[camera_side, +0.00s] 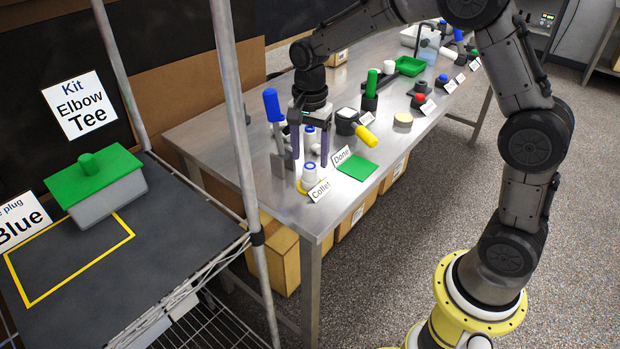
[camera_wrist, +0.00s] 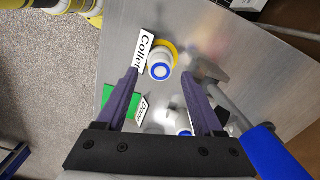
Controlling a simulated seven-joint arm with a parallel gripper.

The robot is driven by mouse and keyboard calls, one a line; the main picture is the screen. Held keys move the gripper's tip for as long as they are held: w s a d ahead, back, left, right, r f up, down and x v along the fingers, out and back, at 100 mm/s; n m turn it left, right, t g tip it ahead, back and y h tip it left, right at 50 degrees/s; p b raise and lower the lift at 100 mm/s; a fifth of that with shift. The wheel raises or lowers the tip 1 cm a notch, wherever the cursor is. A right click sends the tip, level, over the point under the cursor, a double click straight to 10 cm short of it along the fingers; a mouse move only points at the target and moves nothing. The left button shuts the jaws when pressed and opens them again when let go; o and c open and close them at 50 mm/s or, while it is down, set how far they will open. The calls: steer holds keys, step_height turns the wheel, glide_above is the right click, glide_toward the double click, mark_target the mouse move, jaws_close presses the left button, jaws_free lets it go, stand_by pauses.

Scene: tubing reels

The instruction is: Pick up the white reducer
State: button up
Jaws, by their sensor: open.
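Two white pieces with blue rings fit the white reducer; I cannot tell which one is meant. One white piece (camera_side: 308,174) stands by the yellow ring near the Collet card; in the wrist view this white piece (camera_wrist: 160,67) shows beyond my fingertips, over the yellow ring. The other white piece (camera_side: 309,137) shows between my fingers in the side view; in the wrist view it (camera_wrist: 183,124) is nearer my palm and partly hidden. My gripper (camera_side: 311,170) points down over the bench, open, with nothing visibly held; its fingers (camera_wrist: 160,73) are spread apart.
A blue-handled tool (camera_side: 271,105) stands close left of my gripper, its handle (camera_wrist: 277,152) at the wrist view's lower right. The Collet card (camera_side: 319,190), Done card (camera_side: 341,156) and green mat (camera_side: 357,167) lie near the bench's front end. A yellow-handled piece (camera_side: 366,136) lies behind.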

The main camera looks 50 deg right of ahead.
mark_target(310, 166)
step_height(310, 166, down, 5)
stand_by(0.3)
steer(key=shift+c, duration=0.3)
jaws_close()
steer(key=shift+r, duration=0.15)
